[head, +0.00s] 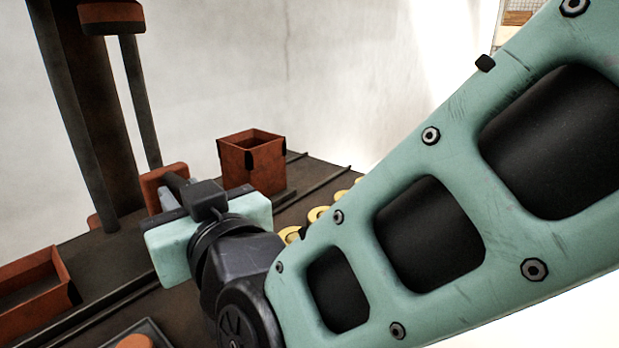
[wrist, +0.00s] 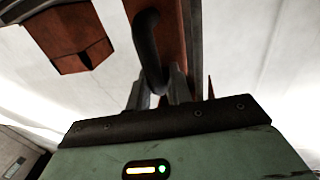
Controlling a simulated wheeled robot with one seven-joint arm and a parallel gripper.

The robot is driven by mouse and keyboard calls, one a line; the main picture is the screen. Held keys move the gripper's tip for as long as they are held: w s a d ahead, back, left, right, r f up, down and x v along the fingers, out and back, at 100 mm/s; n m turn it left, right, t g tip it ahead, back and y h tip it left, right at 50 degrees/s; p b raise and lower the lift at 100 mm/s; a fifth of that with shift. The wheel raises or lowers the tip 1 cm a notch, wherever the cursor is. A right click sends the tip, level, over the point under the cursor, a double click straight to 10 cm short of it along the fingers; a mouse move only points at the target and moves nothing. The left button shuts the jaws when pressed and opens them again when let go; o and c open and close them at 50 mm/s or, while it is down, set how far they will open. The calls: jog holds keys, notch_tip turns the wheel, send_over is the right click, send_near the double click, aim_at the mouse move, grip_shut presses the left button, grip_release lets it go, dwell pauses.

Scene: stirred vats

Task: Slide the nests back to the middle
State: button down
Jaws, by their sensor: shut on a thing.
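One open-topped orange-red nest (head: 265,163) stands on the dark bench at the back right of the head view. Another open-topped orange-red nest (head: 28,290) is at the left edge, partly cut off. My gripper (head: 172,200) is between them, in front of an orange-red piece (head: 157,180) that it partly hides. In the wrist view my gripper (wrist: 157,92) is shut on a dark curved handle (wrist: 147,45), which stands against an orange-brown part (wrist: 172,30). My arm hides much of the bench's right side.
Dark posts (head: 143,105) with an orange-red cap (head: 110,15) rise at the back left. Rails (head: 325,178) run along the bench. Several yellow round things (head: 318,214) lie beside my arm, partly hidden. A tray (head: 160,332) with an orange round thing (head: 134,341) is at the front.

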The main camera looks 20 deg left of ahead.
jog(key=c, duration=1.4)
grip_release()
jog(key=shift+w, duration=0.1)
jog(key=shift+c, duration=0.2)
jog(key=b+v, duration=0.5)
jog(key=v, duration=1.2)
jog(key=shift+d, duration=0.2)
